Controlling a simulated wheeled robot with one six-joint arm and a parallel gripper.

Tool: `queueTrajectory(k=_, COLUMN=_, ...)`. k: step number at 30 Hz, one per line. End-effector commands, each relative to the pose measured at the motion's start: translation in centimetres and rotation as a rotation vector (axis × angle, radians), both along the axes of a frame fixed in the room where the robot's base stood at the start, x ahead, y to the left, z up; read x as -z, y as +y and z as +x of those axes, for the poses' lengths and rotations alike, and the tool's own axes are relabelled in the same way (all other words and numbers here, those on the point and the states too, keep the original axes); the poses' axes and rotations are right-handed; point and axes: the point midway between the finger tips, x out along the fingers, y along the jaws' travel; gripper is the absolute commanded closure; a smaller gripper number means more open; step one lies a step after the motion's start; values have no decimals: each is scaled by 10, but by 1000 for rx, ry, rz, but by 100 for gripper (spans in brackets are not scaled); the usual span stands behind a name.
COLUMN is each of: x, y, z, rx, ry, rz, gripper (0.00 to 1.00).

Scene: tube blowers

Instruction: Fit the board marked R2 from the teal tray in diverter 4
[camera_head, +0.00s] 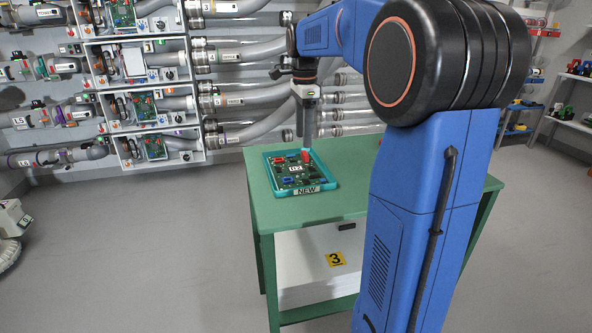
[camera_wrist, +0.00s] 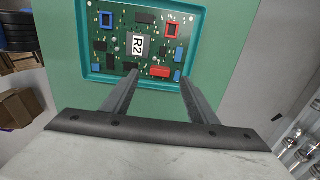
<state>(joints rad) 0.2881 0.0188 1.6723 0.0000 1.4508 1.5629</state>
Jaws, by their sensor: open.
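The teal tray (camera_head: 316,188), labelled NEW, lies on the green table. It holds a green board (camera_head: 285,177) with dark, blue and red parts. In the wrist view the board (camera_wrist: 115,52) bears a white R2 label and lies flat inside the tray's rim (camera_wrist: 199,30). My gripper (camera_head: 305,142) points down over the tray's far right part. In the wrist view my gripper (camera_wrist: 159,76) is open and empty, its fingertips on either side of the red block (camera_wrist: 160,71) at the board's edge. Contact cannot be told.
Several white wall boxes among grey tubes stand at the back left; some, such as the third box down (camera_head: 147,108), hold green boards. The green table (camera_head: 350,160) has a white cabinet marked 3 (camera_head: 318,262) beneath it. Grey floor (camera_head: 130,260) is open at left.

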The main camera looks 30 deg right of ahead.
Motion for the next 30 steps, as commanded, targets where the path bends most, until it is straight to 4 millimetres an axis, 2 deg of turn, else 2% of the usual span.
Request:
queueTrajectory(k=7, x=16, y=0, z=0, rx=0, ry=2, rz=1, gripper=47)
queueTrajectory(k=15, x=51, y=0, z=1, rx=0, ry=1, rz=0, gripper=47)
queueTrajectory(k=19, x=58, y=0, z=1, rx=0, ry=1, rz=0, gripper=47)
queueTrajectory(k=25, x=59, y=0, z=1, rx=0, ry=0, rz=0, gripper=47)
queueTrajectory(k=26, x=58, y=0, z=1, rx=0, ry=0, rz=0, gripper=49)
queueTrajectory(k=30, x=58, y=0, z=1, rx=0, ry=0, rz=0, gripper=83)
